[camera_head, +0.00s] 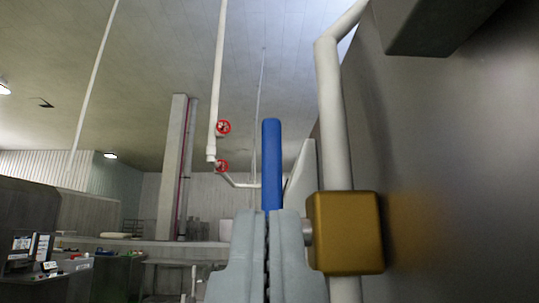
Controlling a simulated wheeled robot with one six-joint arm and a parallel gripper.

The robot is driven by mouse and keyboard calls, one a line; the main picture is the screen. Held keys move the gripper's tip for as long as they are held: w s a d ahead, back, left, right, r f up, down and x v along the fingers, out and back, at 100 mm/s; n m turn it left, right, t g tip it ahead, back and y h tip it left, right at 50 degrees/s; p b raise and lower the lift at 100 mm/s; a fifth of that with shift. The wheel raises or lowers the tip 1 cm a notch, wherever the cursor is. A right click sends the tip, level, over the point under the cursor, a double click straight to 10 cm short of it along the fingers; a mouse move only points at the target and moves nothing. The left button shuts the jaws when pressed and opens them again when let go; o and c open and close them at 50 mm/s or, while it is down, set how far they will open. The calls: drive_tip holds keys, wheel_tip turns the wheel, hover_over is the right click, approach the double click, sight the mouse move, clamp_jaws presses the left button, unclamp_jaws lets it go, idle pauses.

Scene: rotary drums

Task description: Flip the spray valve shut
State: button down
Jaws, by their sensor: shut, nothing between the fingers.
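The spray valve has a brass-coloured block body (345,233) on a white vertical pipe (331,120), right of centre. Its long blue lever (271,165) stands upright, left of the body. A short grey stem (308,232) shows at the body's left side. My gripper (267,218) is at the bottom centre, its two grey fingers shut together with nothing held. The fingertips overlap the lower end of the lever in the picture and hide it. I cannot tell whether they touch it. The brass body is just right of the fingers.
A large dark metal wall (460,160) fills the right side, close by. Another white pipe (218,75) with two red handwheels (223,127) hangs farther back. A control panel (40,250) stands at the lower left. The space left of the lever looks open.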

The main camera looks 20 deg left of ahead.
approach(267, 138)
wheel_tip(267, 138, up, 4)
drive_tip(key=shift+w+a, duration=0.2)
drive_tip(key=shift+w, duration=0.4)
drive_tip(key=shift+w+a, duration=0.15)
drive_tip(key=shift+w, duration=0.5)
drive_tip(key=shift+w+a, duration=0.3)
drive_tip(key=shift+w, duration=0.45)
